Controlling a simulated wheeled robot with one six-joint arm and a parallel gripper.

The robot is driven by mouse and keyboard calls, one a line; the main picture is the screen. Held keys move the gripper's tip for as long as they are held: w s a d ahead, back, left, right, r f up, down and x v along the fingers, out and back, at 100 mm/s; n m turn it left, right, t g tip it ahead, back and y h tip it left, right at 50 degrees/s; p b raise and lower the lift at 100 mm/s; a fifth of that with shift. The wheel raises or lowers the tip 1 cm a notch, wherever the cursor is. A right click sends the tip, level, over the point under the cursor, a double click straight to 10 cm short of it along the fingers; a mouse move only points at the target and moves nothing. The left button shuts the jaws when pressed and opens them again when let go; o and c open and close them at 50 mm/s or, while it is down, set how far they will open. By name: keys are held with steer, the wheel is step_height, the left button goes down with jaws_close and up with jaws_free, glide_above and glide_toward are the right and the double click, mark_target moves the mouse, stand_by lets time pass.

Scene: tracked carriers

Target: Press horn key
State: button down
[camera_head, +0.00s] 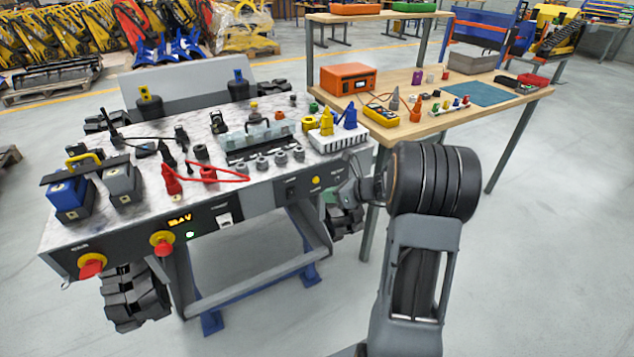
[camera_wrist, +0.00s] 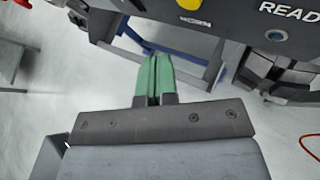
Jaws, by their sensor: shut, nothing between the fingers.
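The horn key is a round yellow button (camera_head: 316,180) on the dark front panel of the carrier's bench, right of the middle. In the wrist view the yellow button (camera_wrist: 180,3) is cut off by the top edge, with a small label reading HORN below it. My gripper (camera_head: 330,197) is just right of and below the button in the head view. In the wrist view its green fingers (camera_wrist: 157,62) are together and empty. They point at the space below the panel, and the button appears beyond and slightly right of their tips. I see no contact.
Red knobs on yellow plates, one a stop-like knob (camera_head: 162,243), are on the panel's left. Several plugs and tools crowd the bench top. A wooden table (camera_head: 440,122) stands behind right.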

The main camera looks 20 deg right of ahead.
steer(key=shift+w+a+p, duration=0.2)
steer(key=shift+w+p, duration=0.1)
steer(key=shift+w, duration=1.3)
steer(key=shift+w, duration=0.15)
stand_by(0.9)
steer(key=shift+w, duration=0.25)
steer(key=shift+w+a+p, duration=0.1)
steer(key=shift+w+p, duration=0.25)
steer(key=shift+p, duration=0.05)
stand_by(0.7)
steer(key=shift+s, duration=0.75)
steer(key=shift+s+d+p, duration=0.15)
steer(key=shift+s+d, duration=0.05)
steer(key=shift+s, duration=1.05)
steer(key=shift+s+d+p, duration=0.15)
steer(key=shift+s+d, duration=0.05)
steer(key=shift+s, duration=1.05)
